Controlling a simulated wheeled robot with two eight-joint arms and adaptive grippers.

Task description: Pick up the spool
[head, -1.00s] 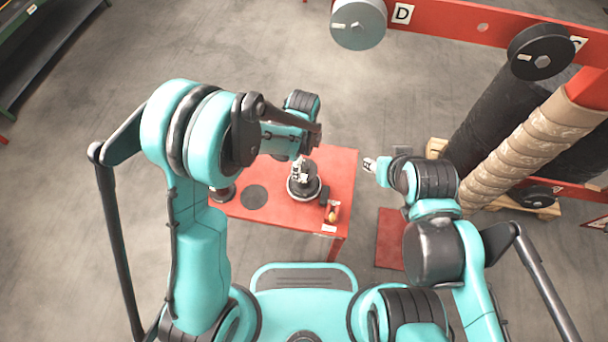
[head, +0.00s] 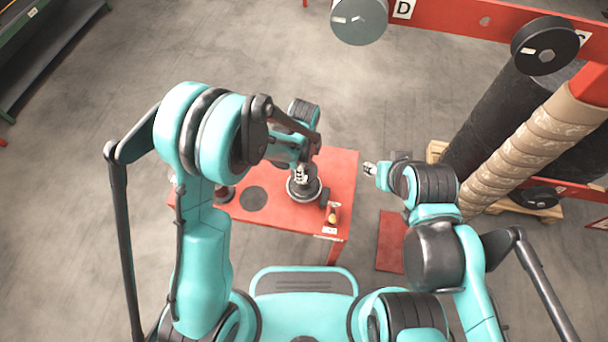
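The spool (head: 304,190), a dark round piece with a pale rim, stands on the red table (head: 342,172), right of its middle. My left gripper (head: 302,175) is right over the spool's centre, fingers pointing down. It is small and partly covered by my arm, so I cannot tell whether its fingers touch the spool or are open. My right gripper (head: 369,169) is off the table's right edge, away from the spool. It holds nothing that I can see, and its finger gap is too small to judge.
A flat dark disc (head: 253,199) lies left of the spool, and another dark round part (head: 225,194) sits farther left. A small red holder with a yellow item (head: 332,215) is at the table's front right. A red rack (head: 470,14) with large rolls stands right.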

